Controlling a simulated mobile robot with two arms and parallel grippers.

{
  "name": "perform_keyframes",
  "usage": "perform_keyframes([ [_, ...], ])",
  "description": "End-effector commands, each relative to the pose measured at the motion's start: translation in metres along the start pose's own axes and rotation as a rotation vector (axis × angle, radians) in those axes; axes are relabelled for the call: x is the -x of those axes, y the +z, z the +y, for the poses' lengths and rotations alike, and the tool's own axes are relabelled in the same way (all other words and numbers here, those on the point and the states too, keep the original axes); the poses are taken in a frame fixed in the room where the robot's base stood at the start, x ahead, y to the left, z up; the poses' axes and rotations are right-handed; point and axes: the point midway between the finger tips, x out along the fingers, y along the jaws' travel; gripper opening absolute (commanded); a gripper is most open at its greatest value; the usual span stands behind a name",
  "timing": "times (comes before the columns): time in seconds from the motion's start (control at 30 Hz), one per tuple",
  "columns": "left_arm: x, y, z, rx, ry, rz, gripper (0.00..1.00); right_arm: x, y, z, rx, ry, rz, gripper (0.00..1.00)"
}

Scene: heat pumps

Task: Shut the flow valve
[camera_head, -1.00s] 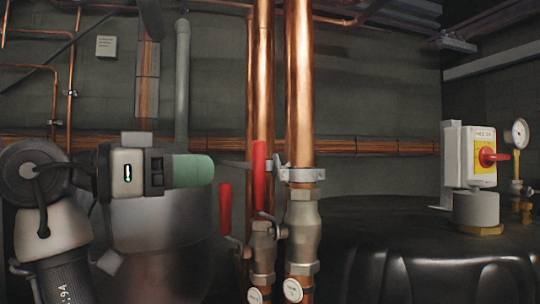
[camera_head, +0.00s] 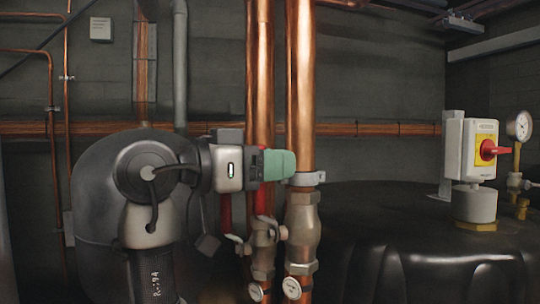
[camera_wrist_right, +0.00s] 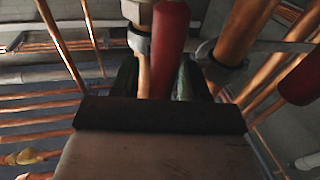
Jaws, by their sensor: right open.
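Two valves sit on the upright copper pipes, each with an upright red lever handle. The left handle (camera_head: 225,212) shows beside the pipes. The taller right handle (camera_head: 261,202) is partly covered by my right gripper (camera_head: 280,165), which lies across the pipes at its upper part. In the right wrist view, a red handle (camera_wrist_right: 170,45) stands between the green fingers of the open gripper (camera_wrist_right: 160,80); I cannot tell whether they touch it. The other red handle (camera_wrist_right: 302,80) is at the right edge. No label shows which valve is flow. My left gripper is out of view.
The thick right copper pipe (camera_head: 300,80) and its clamp (camera_head: 309,179) are close to the fingertips. A dark tank (camera_head: 400,225) stands at right, with a white box with a red switch (camera_head: 470,150) and a gauge (camera_head: 519,126) above it.

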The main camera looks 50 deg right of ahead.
Motion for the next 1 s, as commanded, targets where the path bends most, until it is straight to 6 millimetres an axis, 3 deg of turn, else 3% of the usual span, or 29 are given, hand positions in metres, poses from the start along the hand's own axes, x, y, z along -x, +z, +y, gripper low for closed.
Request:
perform_keyframes([
  [0.17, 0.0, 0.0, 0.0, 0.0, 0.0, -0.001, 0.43, 0.0, 0.001, 0.0, 0.0, 0.0, 0.0, 0.45],
  [0.47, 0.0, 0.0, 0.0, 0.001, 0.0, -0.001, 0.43, 0.0, 0.0, 0.0, 0.0, 0.0, 0.0, 0.01],
  [0.77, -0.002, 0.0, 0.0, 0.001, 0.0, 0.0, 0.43, 0.0, 0.001, 0.0, -0.005, -0.001, 0.001, 0.0],
  [1.0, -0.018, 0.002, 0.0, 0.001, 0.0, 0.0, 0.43, 0.002, 0.004, 0.008, -0.076, 0.0, 0.015, 0.0],
])
